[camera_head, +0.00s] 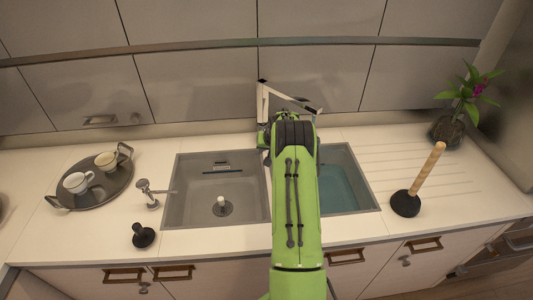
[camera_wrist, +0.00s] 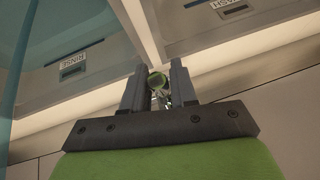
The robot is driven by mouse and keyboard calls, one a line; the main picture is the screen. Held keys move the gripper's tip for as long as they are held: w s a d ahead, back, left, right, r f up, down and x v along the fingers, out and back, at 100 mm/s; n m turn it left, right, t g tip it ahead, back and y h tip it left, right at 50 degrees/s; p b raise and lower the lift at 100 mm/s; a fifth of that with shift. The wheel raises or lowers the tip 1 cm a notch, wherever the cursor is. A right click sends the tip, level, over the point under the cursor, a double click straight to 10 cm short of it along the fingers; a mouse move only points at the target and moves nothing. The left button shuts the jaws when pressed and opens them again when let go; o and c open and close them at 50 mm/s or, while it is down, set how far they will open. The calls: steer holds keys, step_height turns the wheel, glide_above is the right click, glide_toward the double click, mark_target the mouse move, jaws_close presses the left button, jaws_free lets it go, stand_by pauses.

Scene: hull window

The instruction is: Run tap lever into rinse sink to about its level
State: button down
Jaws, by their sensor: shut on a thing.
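The rinse sink (camera_head: 348,178) is the right basin in the head view, with blue water in its bottom. In the wrist view the rinse sink (camera_wrist: 95,35) is at upper left, with a RINSE label (camera_wrist: 72,70) and a blue line on its wall. In the head view my green arm hides the gripper, the lever and part of the rinse sink. A pale bent spout (camera_head: 292,98) rises behind my arm. I cannot see a running stream.
The left basin (camera_head: 190,205) is empty but for a plug (camera_head: 222,206). A plunger (camera_head: 406,202) and a potted plant (camera_head: 448,128) stand right.

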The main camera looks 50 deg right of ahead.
steer(key=shift+s+f+t+h+b, duration=0.1)
steer(key=shift+f+t+h+b, duration=0.55)
steer(key=shift+f+b, duration=1.55)
steer(key=r+b, duration=0.1)
steer(key=b, duration=0.2)
steer(key=shift+a+r+t, duration=0.1)
steer(key=shift+r+t, duration=0.05)
steer(key=shift+t, duration=0.2)
steer(key=shift+r, duration=0.1)
steer(key=c, duration=1)
jaws_free()
steer(key=shift+o, duration=0.2)
steer(key=v, duration=1.5)
steer(key=shift+s+a+r, duration=0.2)
steer(key=shift+a+r, duration=0.05)
